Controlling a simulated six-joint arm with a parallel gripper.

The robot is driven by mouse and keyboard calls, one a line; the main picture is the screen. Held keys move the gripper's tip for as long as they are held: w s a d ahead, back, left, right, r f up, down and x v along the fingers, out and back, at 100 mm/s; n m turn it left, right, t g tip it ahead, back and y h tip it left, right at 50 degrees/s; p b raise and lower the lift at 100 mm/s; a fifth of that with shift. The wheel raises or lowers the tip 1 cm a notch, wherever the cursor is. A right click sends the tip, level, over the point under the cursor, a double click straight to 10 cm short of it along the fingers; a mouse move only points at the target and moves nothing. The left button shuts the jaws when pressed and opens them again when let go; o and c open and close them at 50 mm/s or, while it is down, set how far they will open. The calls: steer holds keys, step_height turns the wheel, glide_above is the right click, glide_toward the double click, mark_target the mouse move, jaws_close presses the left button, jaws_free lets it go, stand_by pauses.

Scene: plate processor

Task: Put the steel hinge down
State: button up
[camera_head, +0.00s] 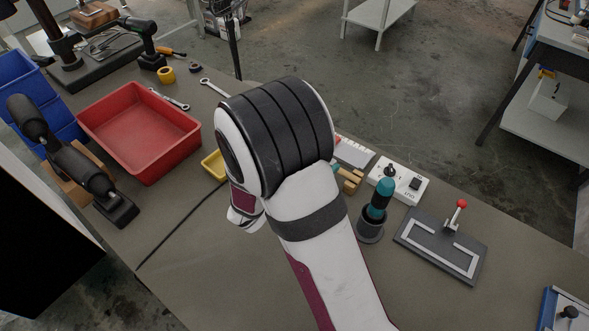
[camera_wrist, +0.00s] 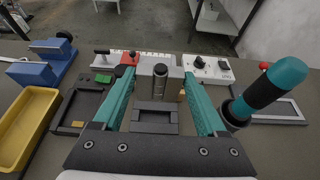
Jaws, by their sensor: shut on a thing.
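My gripper (camera_wrist: 160,76) shows in the wrist view with its two teal fingers pointing away over the bench. It is shut on the steel hinge (camera_wrist: 159,84), a grey piece with a barrel between the fingers. The exact contact between fingers and hinge is hard to make out. In the head view my own arm hides the gripper and the hinge.
A teal-handled tool (camera_head: 378,197) stands upright just right of my gripper. A white knobbed box (camera_wrist: 210,68) and a clamp plate (camera_head: 432,257) lie beyond. A yellow bin (camera_wrist: 12,148) and dark fixture (camera_wrist: 72,117) are left. A red tray (camera_head: 178,140) stands farther left.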

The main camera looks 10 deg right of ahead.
steer(key=w+a+n+t+y, duration=0.2)
steer(key=w+a+n+y, duration=0.2)
steer(key=w+a, duration=0.8)
glide_above(214, 164)
steer(key=d, duration=0.5)
steer(key=f, duration=0.9)
steer(key=shift+s+f, duration=0.3)
steer(key=shift+f, duration=0.05)
steer(key=shift+f+t, duration=0.3)
steer(key=shift+f, duration=0.05)
steer(key=shift+f, duration=0.15)
